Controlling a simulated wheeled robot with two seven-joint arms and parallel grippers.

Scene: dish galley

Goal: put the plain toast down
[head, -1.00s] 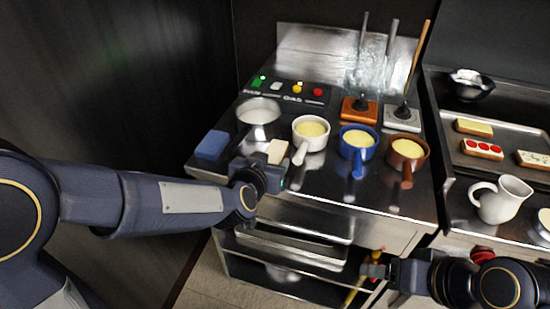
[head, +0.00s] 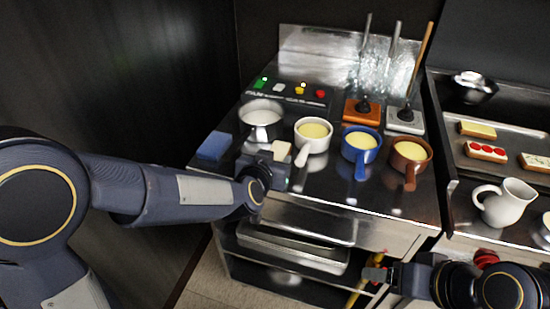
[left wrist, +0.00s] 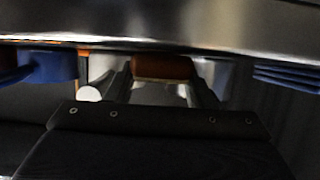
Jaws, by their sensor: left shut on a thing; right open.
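The plain toast (head: 281,150) is a small pale slice at the front left of the steel counter, left of the white pot's handle. My left gripper (head: 268,162) is shut on it. In the left wrist view the toast (left wrist: 163,67) shows its brown side between the two fingers (left wrist: 163,85). Whether its underside touches the counter cannot be told. My right gripper (head: 378,274) is open and low in front of the counter, by the lower shelf, away from the toast.
A blue folded stack (head: 214,145) lies left of my left gripper. A steel bowl (head: 261,112), a white pot (head: 313,132), a blue pot (head: 359,144) and a brown pot (head: 409,155) stand behind and right. A tray (head: 458,152) at right holds topped toasts. A white jug (head: 506,202) stands before it.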

